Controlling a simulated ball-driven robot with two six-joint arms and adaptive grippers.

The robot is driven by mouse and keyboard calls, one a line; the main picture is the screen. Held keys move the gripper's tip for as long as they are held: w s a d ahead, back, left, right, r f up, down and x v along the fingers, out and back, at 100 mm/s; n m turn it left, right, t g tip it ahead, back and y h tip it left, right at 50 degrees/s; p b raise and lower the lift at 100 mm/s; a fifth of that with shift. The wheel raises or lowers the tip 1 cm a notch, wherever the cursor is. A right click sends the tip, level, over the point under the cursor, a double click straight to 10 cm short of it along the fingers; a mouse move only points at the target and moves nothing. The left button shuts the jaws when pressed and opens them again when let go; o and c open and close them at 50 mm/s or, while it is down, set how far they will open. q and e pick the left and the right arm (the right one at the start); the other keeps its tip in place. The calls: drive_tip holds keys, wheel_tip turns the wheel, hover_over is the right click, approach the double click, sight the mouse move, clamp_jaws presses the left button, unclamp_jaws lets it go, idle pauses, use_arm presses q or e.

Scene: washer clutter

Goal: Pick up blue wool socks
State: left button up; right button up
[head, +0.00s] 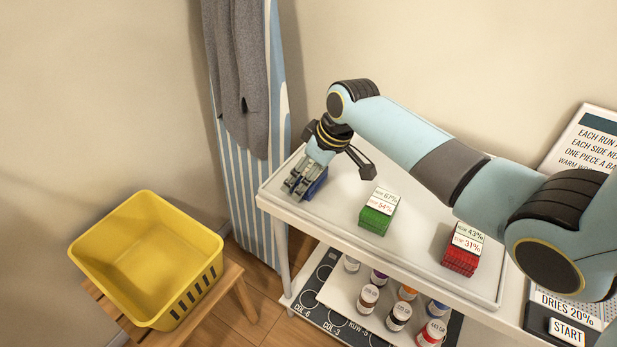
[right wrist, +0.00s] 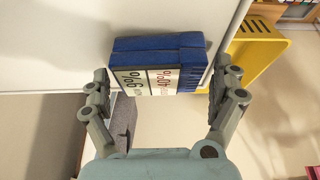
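The blue wool socks (head: 318,184) are a small folded blue stack at the left end of the white table top (head: 340,205), partly hidden behind my right gripper (head: 303,184). In the right wrist view the blue stack (right wrist: 158,44) carries a white label with printed figures. The fingers of my right gripper (right wrist: 161,78) stand on either side of the stack, open, with narrow gaps showing at both sides. My left gripper is not in view.
A green stack (head: 378,212) and a red stack (head: 462,250) with labels stand farther right on the table. Several small jars (head: 368,298) sit on the shelf below. An empty yellow basket (head: 150,255) is on a wooden stool at left. A striped ironing board (head: 250,170) stands behind.

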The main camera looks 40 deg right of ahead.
drive_tip(key=c, duration=0.9)
drive_tip(key=shift+o, duration=0.2)
